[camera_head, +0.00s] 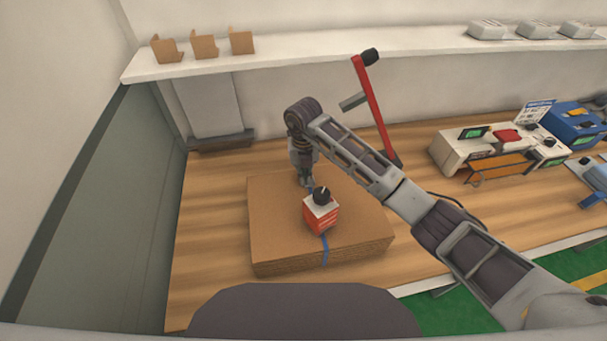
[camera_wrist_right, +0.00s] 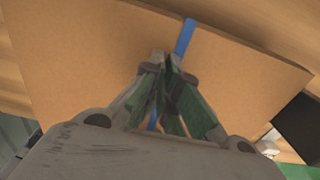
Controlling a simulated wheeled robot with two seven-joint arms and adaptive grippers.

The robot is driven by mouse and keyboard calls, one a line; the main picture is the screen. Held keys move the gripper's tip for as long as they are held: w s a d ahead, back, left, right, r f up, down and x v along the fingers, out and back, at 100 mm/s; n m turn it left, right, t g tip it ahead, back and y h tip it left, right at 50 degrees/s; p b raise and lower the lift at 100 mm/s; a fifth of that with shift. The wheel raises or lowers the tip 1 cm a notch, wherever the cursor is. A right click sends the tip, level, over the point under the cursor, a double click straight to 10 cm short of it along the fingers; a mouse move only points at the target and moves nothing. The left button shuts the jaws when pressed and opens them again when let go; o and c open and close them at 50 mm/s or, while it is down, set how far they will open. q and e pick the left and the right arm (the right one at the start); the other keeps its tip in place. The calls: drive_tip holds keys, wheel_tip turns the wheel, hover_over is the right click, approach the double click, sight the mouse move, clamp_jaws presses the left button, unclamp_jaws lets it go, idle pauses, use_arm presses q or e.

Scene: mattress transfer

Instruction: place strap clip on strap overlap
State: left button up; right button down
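A flat brown cardboard carton (camera_head: 275,215) lies on the wooden table. A blue strap (camera_head: 325,250) runs over its top and down its near side; it also shows in the wrist view (camera_wrist_right: 184,38). A red and white device with a black knob (camera_head: 321,212) stands on the carton over the strap. My right gripper (camera_head: 307,183) points down at the carton top, just behind this device. In the wrist view its fingertips (camera_wrist_right: 167,64) come together over the strap line. I cannot make out a strap clip; the fingers hide anything small between them. My left gripper is not in view.
A red lever tool (camera_head: 372,105) stands behind the carton, close to my right arm. White and blue machines (camera_head: 490,145) stand on the table at the right. A shelf (camera_head: 330,58) at the back holds brown brackets (camera_head: 204,46). The table left of the carton is clear.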

drive_tip(key=shift+f, duration=0.15)
drive_tip(key=c, duration=2.1)
unclamp_jaws()
drive_tip(key=o, duration=0.5)
drive_tip(key=shift+c, duration=0.2)
wheel_tip(320, 180, up, 12)
drive_tip(key=p, duration=0.4)
drive_tip(key=shift+p, duration=0.4)
